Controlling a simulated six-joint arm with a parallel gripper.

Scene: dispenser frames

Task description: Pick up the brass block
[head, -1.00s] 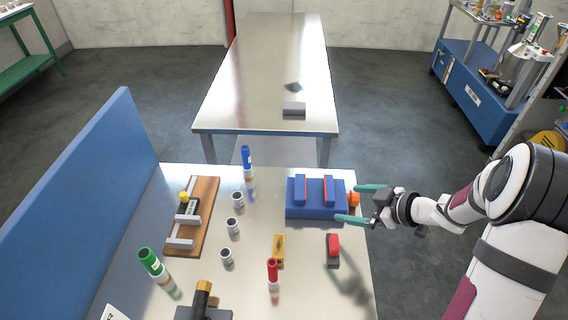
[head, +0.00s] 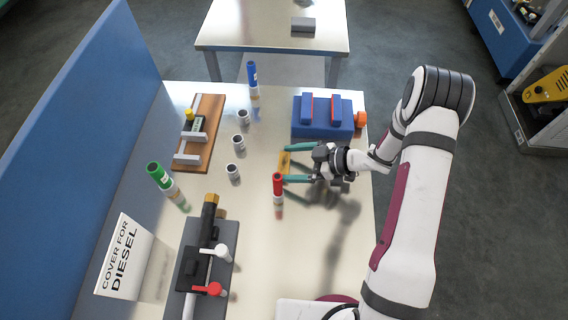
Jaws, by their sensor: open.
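The brass block (head: 284,162) is a small yellow-brown piece on the metal tabletop in the head view, in front of the blue box and behind the red-capped tube. My gripper (head: 289,163) reaches in from the right with its two teal fingers spread. In the picture, the fingertips lie on the far and near sides of the block. I cannot tell whether they touch it or how high they are above the table.
A red-capped tube (head: 278,189) stands close to the near finger. A blue box (head: 323,131) with two upright pieces lies just beyond. Several small grey cylinders (head: 239,142) stand to the left. A pipe with valves (head: 205,255) is at front left.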

